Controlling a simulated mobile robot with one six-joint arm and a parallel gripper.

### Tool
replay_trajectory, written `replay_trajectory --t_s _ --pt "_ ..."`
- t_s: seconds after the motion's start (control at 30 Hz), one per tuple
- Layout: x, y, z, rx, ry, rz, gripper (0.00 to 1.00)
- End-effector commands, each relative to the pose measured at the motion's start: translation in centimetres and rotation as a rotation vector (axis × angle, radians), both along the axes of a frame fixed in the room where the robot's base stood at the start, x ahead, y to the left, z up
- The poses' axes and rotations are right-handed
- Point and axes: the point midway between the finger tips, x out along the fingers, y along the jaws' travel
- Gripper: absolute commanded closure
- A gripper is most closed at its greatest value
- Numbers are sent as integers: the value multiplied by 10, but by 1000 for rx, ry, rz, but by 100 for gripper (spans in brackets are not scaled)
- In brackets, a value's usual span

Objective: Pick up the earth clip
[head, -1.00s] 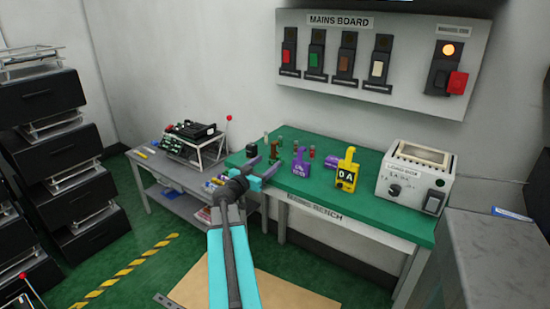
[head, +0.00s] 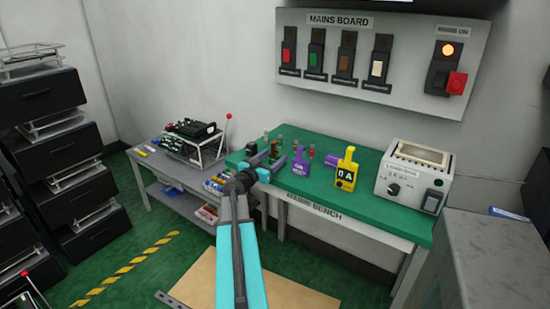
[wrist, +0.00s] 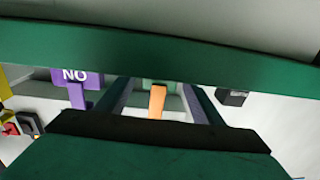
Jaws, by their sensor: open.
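My gripper (head: 268,160) is open over the left part of the green bench (head: 380,208), left of a purple tagged piece (head: 300,161). In the wrist view an upright orange piece (wrist: 157,102) with a pale green part behind it stands between my two fingers (wrist: 158,100), with a gap on each side. It may be the earth clip; no label on it can be read. The purple piece, marked NO, shows in the wrist view (wrist: 76,80) left of the fingers.
A yellow tagged piece (head: 346,170) and a grey box with a switch (head: 415,180) stand farther right on the bench. Several small coloured posts stand behind the gripper. A mains board (head: 378,60) hangs on the wall. A grey side table (head: 180,170) stands left.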

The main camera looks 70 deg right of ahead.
Motion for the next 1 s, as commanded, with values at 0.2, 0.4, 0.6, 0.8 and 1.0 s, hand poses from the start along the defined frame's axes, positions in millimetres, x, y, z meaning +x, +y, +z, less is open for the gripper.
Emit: replay_trajectory --t_s 0.2,0.4,0.6,0.8,1.0 --pt "-4 -19 2 0 2 -2 39" --pt "-8 -38 1 0 0 -1 39" --pt "-11 -48 1 0 1 -1 39" --pt "-12 -48 0 0 1 0 39" --pt "-12 -48 0 0 1 0 39"
